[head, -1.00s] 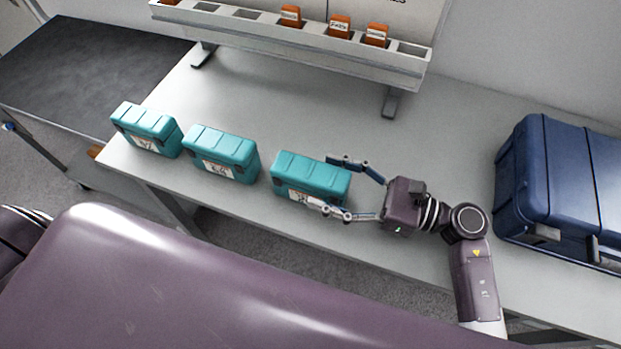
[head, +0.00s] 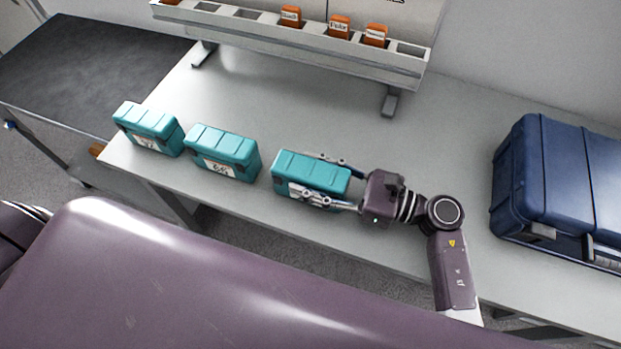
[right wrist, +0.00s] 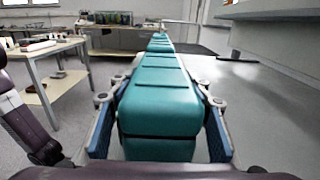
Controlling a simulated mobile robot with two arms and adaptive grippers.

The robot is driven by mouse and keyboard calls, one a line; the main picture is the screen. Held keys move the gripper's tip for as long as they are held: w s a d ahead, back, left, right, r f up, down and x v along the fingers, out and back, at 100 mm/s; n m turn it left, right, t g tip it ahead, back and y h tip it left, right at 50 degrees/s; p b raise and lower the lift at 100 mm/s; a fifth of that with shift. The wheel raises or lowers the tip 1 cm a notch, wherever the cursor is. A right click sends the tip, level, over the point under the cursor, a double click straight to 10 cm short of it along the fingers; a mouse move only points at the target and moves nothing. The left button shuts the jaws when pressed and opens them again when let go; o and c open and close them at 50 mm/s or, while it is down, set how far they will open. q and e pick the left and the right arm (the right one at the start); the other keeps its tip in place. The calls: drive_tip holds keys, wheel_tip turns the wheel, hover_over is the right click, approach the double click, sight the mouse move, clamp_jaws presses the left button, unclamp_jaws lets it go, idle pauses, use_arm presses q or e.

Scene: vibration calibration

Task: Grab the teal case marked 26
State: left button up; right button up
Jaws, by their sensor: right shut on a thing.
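Three teal cases stand in a row along the front edge of the grey table. The right-hand teal case (head: 309,170) is between the fingers of my right gripper (head: 325,178), which is shut on it from its right end. A finger covers its label, so its number cannot be read. The same case fills the middle of the right wrist view (right wrist: 160,105), with a blue finger pad on each side. The middle teal case (head: 223,150) and the left teal case (head: 149,127) have white labels too small to read surely. My left gripper is not in view.
A large dark blue case (head: 555,180) stands at the right of the table (head: 300,110). A grey rack (head: 300,45) with several orange items runs along the back. The middle of the table is clear.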

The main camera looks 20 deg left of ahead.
drive_tip(key=shift+c, duration=1.1)
drive_tip(key=shift+r, duration=0.15)
